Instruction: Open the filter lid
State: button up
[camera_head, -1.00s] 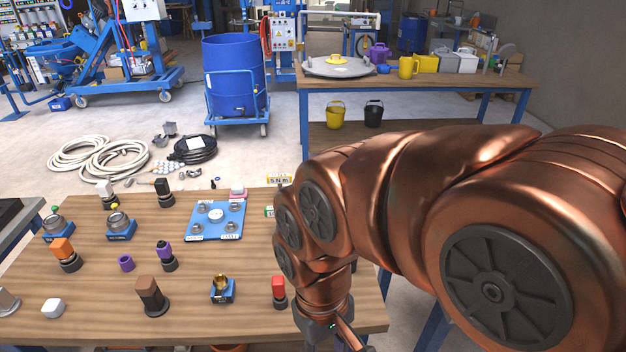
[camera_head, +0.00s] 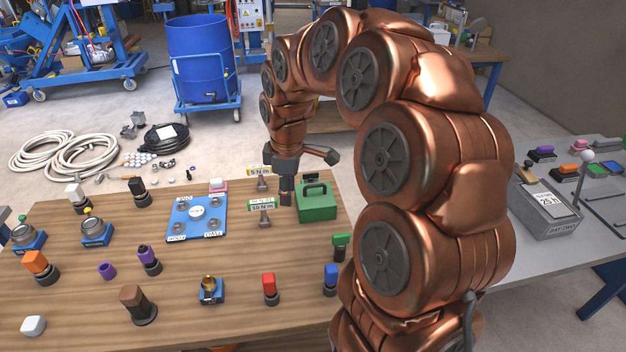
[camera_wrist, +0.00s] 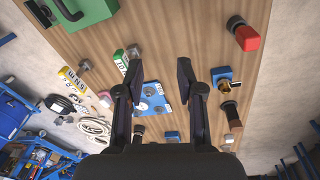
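I cannot tell for sure which thing is the filter lid; no label that I can read names it. A grey box (camera_head: 545,215) with a labelled top stands on the grey table at right. My gripper (camera_head: 286,195) is just left of the green box in the head view. In the wrist view my gripper (camera_wrist: 158,75) has its two dark fingers apart, with nothing held between them.
A blue plate (camera_head: 196,222) with round fittings lies left of my gripper. Tags reading 5 N m (camera_head: 258,171) and 10 N m (camera_head: 261,207) stand close by. Several coloured knobs, such as a red one (camera_head: 269,285), stand along the front. Bare wood lies between them.

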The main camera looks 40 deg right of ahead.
aim_at(313, 187)
jog(key=w+d+f+n+h, duration=0.1)
jog(key=w+d+f+n, duration=0.1)
jog(key=w+d, duration=0.35)
jog(key=w+d+f+n, duration=0.1)
jog(key=w+d, duration=0.2)
jog(key=d, duration=0.5)
jog(key=shift+t, duration=0.4)
jog(key=shift+w+d+f+p, duration=0.15)
jog(key=shift+f+p, duration=0.3)
jog(key=shift+f, duration=0.85)
jog(key=shift+w+f+p, duration=0.1)
jog(key=shift+f+p, duration=0.4)
jog(key=shift+f, duration=0.75)
jog(key=shift+w+d+f+p, duration=0.15)
jog(key=shift+f+p, duration=0.3)
jog(key=shift+f, duration=0.85)
grip_shut()
